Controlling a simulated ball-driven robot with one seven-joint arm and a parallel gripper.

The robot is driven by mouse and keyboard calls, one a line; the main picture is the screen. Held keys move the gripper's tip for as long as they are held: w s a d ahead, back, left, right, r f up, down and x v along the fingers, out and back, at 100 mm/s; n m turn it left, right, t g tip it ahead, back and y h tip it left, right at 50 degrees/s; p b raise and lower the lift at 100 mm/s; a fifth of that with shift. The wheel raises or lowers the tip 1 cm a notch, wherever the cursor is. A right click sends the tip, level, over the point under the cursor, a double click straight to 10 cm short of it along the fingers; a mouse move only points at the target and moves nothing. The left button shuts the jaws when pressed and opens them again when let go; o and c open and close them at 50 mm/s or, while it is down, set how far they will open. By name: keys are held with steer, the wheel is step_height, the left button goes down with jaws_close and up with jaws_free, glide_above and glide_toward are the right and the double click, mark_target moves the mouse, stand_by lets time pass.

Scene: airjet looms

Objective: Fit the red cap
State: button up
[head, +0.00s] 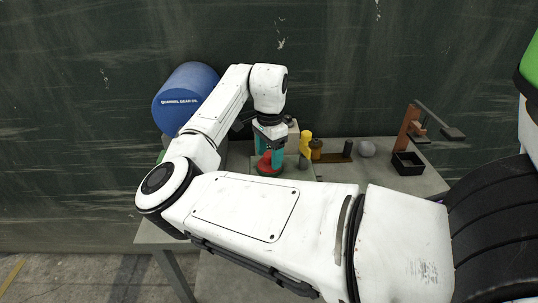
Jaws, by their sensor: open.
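The red cap (265,168) is a small red piece on the table, low beside my gripper's fingers. My gripper (272,160) points down with teal fingers right at the red cap, and its jaws are open. At this size I cannot tell whether the fingers touch the cap or stand around it. What lies under the cap is partly hidden by my own arm, which crosses the front of the view. A greenish base (252,170) shows around the cap.

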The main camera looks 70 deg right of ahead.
step_height(320, 180, up, 10)
steer(key=shift+b, duration=0.4)
steer(key=shift+r, duration=0.1)
